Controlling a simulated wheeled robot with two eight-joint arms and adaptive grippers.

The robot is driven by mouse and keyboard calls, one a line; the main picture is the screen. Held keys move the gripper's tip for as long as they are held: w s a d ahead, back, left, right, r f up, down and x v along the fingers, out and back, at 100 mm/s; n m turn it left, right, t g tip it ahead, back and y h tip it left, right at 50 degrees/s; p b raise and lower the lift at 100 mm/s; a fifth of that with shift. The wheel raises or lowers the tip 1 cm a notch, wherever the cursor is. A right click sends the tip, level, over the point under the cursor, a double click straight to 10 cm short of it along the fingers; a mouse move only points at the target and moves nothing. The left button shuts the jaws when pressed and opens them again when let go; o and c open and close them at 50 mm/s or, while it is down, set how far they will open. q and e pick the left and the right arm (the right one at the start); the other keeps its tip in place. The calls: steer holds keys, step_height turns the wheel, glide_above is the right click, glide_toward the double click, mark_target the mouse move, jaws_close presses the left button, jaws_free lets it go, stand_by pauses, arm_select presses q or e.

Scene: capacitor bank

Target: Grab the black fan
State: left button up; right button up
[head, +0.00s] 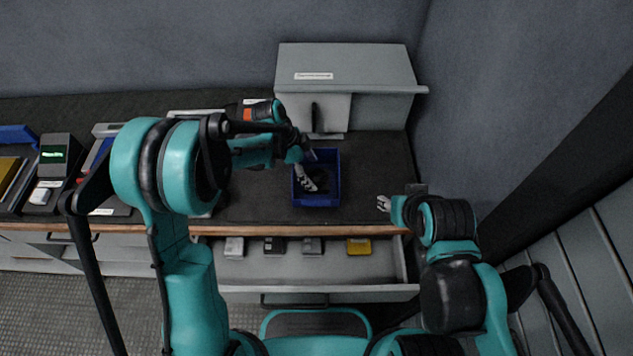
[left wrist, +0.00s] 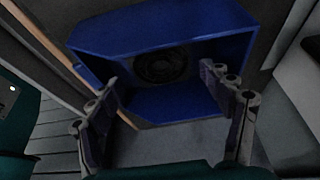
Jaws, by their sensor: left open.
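The black fan (left wrist: 163,65) is round and lies inside the blue bin (left wrist: 120,40). In the head view the bin (head: 317,200) stands on the dark worktop, and the fan is only a dark patch in it, partly covered by my gripper. My left gripper (head: 307,176) reaches down over the bin. In the left wrist view its two fingers (left wrist: 160,82) are spread wide at the bin opening, with the fan beyond and between them and nothing held. My right gripper (head: 383,203) is off to the bin's right near the worktop's front edge; its jaws are too small to judge.
A grey metal cabinet (head: 345,65) stands behind the bin. An open drawer (head: 310,268) below the worktop holds several small blocks, one yellow (head: 358,246). A device with a green display (head: 55,157) stands at the left. Bare worktop lies right of the bin.

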mark_target(316, 179)
arm_select(q)
steer(key=b+x, duration=0.1)
steer(key=x, duration=0.2)
steer(key=shift+w+f, duration=0.1)
steer(key=shift+f, duration=0.2)
steer(key=shift+r, duration=0.1)
steer(key=c, duration=1)
steer(key=shift+o, duration=0.2)
